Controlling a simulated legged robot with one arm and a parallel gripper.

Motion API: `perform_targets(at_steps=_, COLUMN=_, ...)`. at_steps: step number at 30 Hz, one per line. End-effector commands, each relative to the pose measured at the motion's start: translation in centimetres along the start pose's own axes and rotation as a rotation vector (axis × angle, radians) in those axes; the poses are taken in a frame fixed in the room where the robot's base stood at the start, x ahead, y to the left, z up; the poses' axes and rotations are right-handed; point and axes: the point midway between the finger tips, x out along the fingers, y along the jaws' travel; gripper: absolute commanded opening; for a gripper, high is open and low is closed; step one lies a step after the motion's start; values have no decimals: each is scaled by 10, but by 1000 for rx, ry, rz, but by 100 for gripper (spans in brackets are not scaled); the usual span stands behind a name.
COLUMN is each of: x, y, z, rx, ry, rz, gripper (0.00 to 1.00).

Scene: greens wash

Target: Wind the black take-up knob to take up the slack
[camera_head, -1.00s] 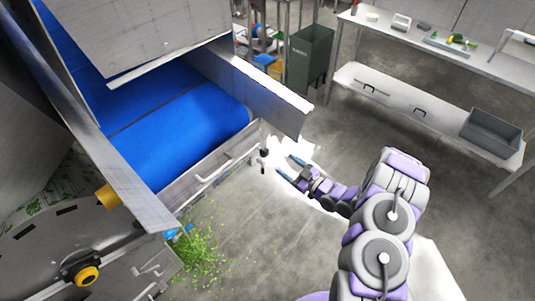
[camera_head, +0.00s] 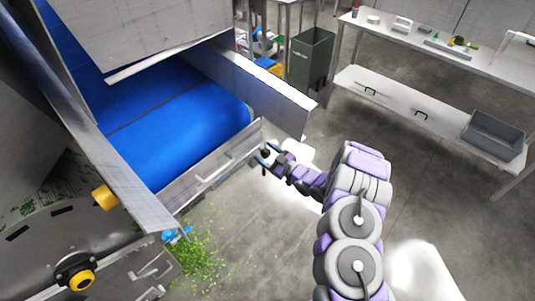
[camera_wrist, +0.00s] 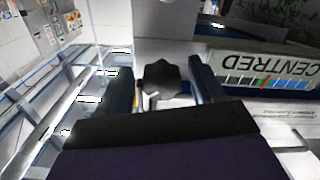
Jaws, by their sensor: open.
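The black take-up knob (camera_wrist: 162,80) is a dark lobed knob in the middle of the wrist view. It sits between the two fingers of my gripper (camera_wrist: 159,76), with a gap showing on each side. In the head view my gripper (camera_head: 267,154) is at the near right corner of the conveyor with the blue belt (camera_head: 170,135). The jaws are open and do not close on the knob. In the head view the knob is small and hard to make out among the fingers.
A plate marked CENTRED (camera_wrist: 262,68) with a coloured scale lies right of the knob in the wrist view. Spilled greens (camera_head: 205,250) lie on the floor. Clear floor separates my arm from the bench (camera_head: 430,120).

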Motion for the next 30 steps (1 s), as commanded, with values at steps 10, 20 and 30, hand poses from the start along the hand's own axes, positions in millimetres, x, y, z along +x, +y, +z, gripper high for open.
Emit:
perform_targets(at_steps=10, x=-3, y=3, z=0, rx=3, ry=4, rz=2, gripper=48)
perform_targets(at_steps=20, x=-2, y=2, z=0, rx=1, ry=1, rz=3, gripper=16)
perform_targets(at_steps=30, x=-2, y=4, z=-1, rx=36, ry=2, rz=4, gripper=12)
